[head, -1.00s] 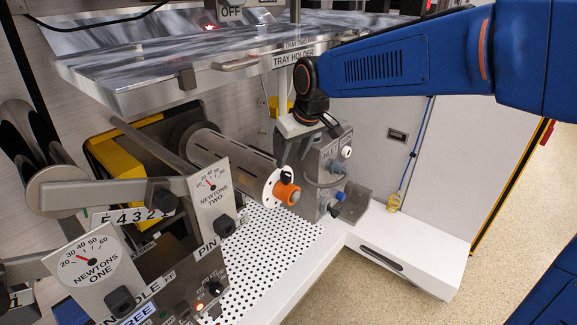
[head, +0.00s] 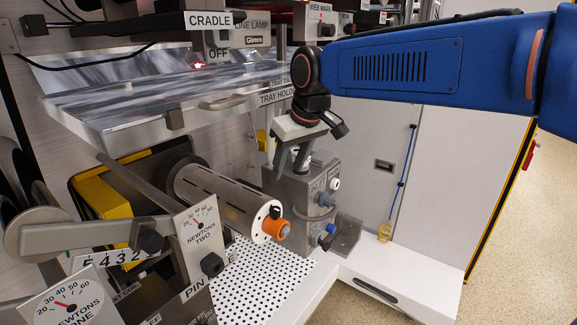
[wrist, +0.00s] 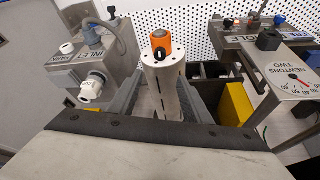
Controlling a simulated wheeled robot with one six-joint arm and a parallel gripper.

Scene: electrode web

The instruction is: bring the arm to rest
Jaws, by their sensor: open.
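My blue arm (head: 430,70) reaches in from the right in the head view, in front of the tray holder's right end. My gripper (head: 291,170) hangs from it with its fingers pointing down, apart and empty. It is in front of or above the grey inlet box (head: 315,215); whether it touches the box I cannot tell. The perforated roller (head: 228,203) with its orange end knob (head: 275,229) is left of the gripper. In the wrist view the roller (wrist: 163,95) shows between the two dark fingers, beyond them.
The shiny tray (head: 130,105) and its handle (head: 222,102) lie left of my wrist. Above are the cradle bar (head: 130,25) and lamp box. The Newtons Two gauge (head: 200,230) stands at lower left. Floor (head: 505,200) at right is free.

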